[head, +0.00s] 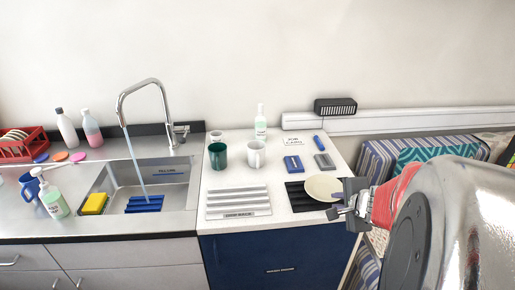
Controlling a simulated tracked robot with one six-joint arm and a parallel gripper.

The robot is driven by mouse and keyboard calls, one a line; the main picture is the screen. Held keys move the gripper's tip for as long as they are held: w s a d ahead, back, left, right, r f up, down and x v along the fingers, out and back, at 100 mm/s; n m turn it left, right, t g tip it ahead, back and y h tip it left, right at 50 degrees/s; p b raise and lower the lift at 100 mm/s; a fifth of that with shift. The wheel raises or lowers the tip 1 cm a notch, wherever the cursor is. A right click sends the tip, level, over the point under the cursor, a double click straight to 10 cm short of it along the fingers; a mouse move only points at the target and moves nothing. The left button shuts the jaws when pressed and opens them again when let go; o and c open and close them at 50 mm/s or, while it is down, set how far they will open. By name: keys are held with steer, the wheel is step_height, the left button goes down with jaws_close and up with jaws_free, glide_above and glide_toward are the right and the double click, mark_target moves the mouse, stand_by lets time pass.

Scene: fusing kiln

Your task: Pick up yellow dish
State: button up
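The yellow dish, a pale cream-yellow round plate (322,187), is over the black slatted mat (300,203) at the right of the white counter. My gripper (337,205) is at the dish's right edge, its finger ends overlapping the rim in the picture. I cannot tell whether the fingers are around the rim or only beside it, nor whether they are open or shut. I cannot tell whether the dish rests on the mat or is raised.
A white slatted rack (238,203), green mug (217,155), white mug (255,154), clear bottle (260,123) and blue box (293,164) are on the counter. The sink (150,178) with running tap (150,84) is left. Striped cushions (425,153) are right.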

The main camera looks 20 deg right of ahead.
mark_target(329, 200)
steer(key=shift+x, duration=1.3)
steer(key=shift+w, duration=0.1)
steer(key=shift+x, duration=2.55)
steer(key=shift+f, duration=0.2)
steer(key=shift+c, duration=0.6)
jaws_close()
